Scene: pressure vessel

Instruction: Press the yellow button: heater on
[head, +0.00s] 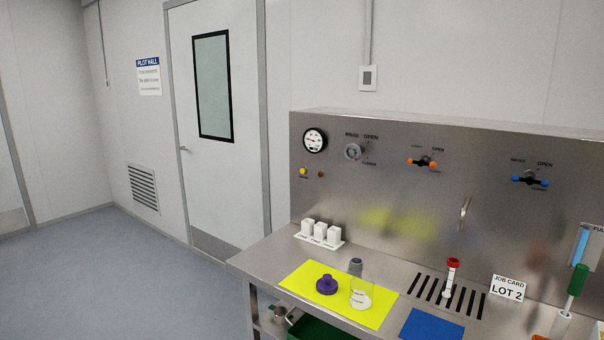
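The yellow button (303,171) is a small round cap on the steel back panel (385,190), at its left end below the pressure gauge (314,140). A small dark red-brown round piece (320,174) sits just to its right. It looks unlit. The small label by the button is too small to read. Nothing covers the button in the head view. My gripper is not in this view.
A grey knob (353,151), an orange-ended valve (421,161) and a blue-ended valve (529,178) are on the panel.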

